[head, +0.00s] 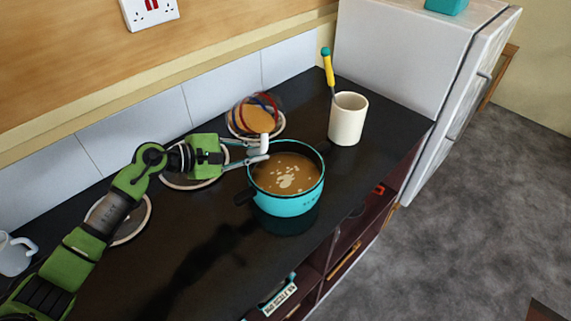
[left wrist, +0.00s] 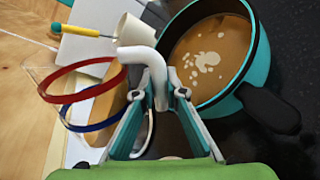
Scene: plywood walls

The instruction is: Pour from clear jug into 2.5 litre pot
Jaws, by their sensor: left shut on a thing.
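The turquoise pot (head: 287,203) stands on the dark worktop with brown liquid and pale flecks inside. It also shows at the upper right of the left wrist view (left wrist: 258,60), its dark handle towards me. The clear jug (head: 262,97), with red and blue bands, is behind the pot and slightly left. In the left wrist view the jug (left wrist: 75,85) is at the left, apart from the pot. My left gripper (head: 260,152) is shut on the jug's white handle (left wrist: 152,62), beside the pot's rim. Tan colour shows through the jug; I cannot tell if it is contents. My right gripper is not in view.
A cream crock (head: 347,122) holding a yellow-handled tool (head: 328,68) stands behind and right of the pot. Round pale-rimmed discs (head: 138,232) lie along the worktop. A white mug (head: 14,257) is at far left. A white fridge (head: 400,50) bounds the right end.

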